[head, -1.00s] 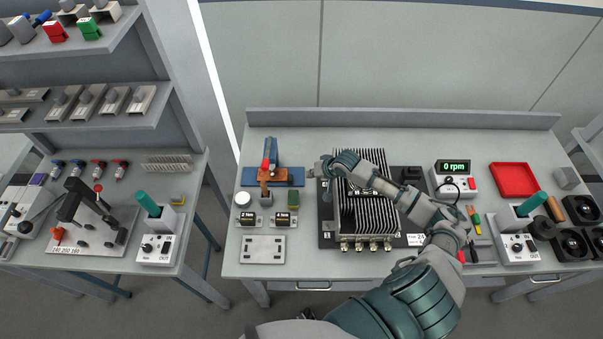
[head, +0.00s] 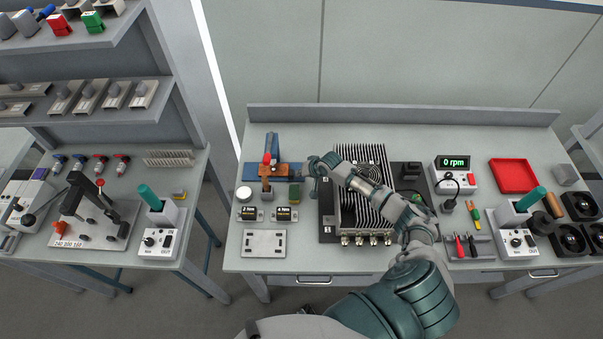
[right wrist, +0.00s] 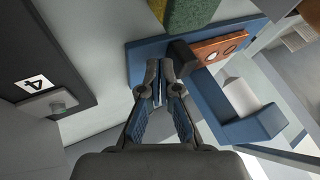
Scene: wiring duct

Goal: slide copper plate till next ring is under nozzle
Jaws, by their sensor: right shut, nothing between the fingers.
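The copper plate (head: 285,170) lies on the blue fixture (head: 252,172) at the bench's left. The red-topped nozzle (head: 267,158) stands over its left part. My right gripper (head: 310,165) is just right of the plate's right end. In the right wrist view my right gripper (right wrist: 160,68) is shut and empty, its tips beside the black block; I cannot tell whether they touch. The nozzle's lower tip is hidden. My left gripper is out of view.
A finned black heatsink unit (head: 352,215) stands below my right forearm. A green block (head: 294,191) sits close to the fixture's front right; it also shows in the right wrist view (right wrist: 190,12). Two small timer boxes (head: 285,214) and a grey plate (head: 264,243) lie in front.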

